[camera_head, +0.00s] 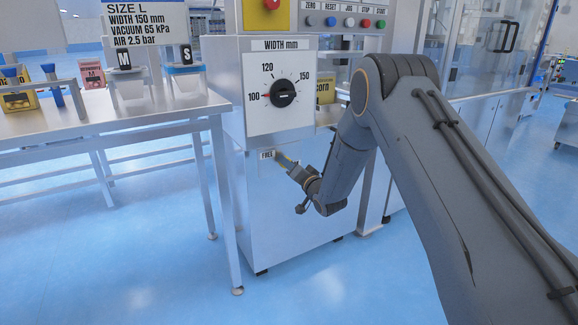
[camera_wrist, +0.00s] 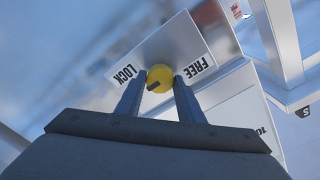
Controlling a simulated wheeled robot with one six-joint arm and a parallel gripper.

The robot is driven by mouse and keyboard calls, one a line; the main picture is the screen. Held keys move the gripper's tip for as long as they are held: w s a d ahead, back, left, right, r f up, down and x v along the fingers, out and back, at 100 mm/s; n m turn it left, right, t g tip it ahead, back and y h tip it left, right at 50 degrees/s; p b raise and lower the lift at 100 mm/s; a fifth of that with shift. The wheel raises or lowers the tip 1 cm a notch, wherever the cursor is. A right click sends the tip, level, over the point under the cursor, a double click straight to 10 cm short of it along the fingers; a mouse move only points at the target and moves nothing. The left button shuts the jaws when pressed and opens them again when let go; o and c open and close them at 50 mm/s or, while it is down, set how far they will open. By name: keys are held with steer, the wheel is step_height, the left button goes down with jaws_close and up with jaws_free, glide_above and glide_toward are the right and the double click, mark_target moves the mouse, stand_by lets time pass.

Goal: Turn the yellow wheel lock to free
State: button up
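The yellow wheel lock (camera_wrist: 161,75) is a round knob with a dark mark on its lower left in the wrist view. It sits on a pale panel between a LOCK label (camera_wrist: 124,76) on the left and a FREE label (camera_wrist: 194,68) on the right. My gripper (camera_wrist: 160,84) has one finger on each side of the knob, and the knob fills the gap between the tips. In the head view, my gripper (camera_head: 286,163) is at the cabinet front, beside the FREE label (camera_head: 266,155). There the gripper hides most of the knob.
A WIDTH dial (camera_head: 284,93) with a black knob sits on the cabinet (camera_head: 290,215) above my gripper; its red pointer is near 100. A metal table (camera_head: 120,118) with cups and other goods stands on the left. The blue floor in front is clear.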

steer(key=c, duration=0.5)
steer(key=shift+n+y+p, duration=0.3)
steer(key=shift+n+p, duration=0.2)
steer(key=shift+n, duration=8.6)
steer(key=o, duration=1.1)
steer(key=shift+c, duration=0.2)
